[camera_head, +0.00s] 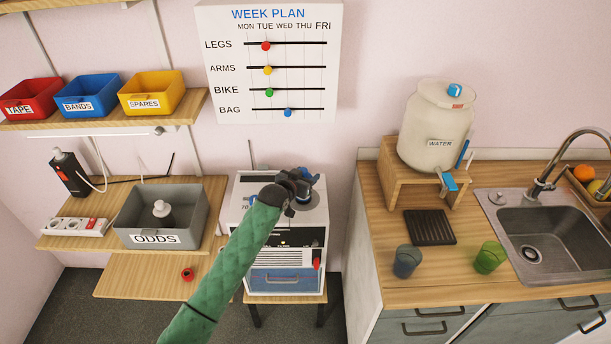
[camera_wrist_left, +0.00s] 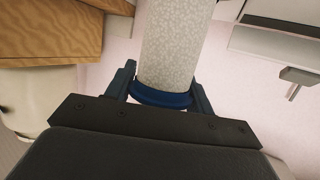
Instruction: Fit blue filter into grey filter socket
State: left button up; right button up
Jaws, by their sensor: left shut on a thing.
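My left gripper (camera_head: 299,186) is above the top of a white machine (camera_head: 312,222), with its arm in a green sleeve crossing the front. In the left wrist view the gripper (camera_wrist_left: 160,92) is shut on the blue filter, gripping its dark blue end ring (camera_wrist_left: 162,97). Its pale speckled cylinder (camera_wrist_left: 176,40) extends away from the fingers. In the head view the gripper mostly hides the filter. A grey round part (camera_head: 302,207) shows just below the gripper at the machine's top; I cannot tell whether it is the grey filter socket or touches the filter. My right gripper is not in view.
The machine has a red lever (camera_head: 316,264) and a blue drawer (camera_head: 283,280). Left are shelves with a grey ODDS bin (camera_head: 190,211) and coloured bins. Right is a wooden counter (camera_head: 385,275) with a water jug (camera_head: 436,125), cups and a sink (camera_head: 560,230).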

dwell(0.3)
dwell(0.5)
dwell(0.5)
pick_arm(q)
jog(key=shift+f+b, duration=0.5)
jog(key=shift+f, duration=0.85)
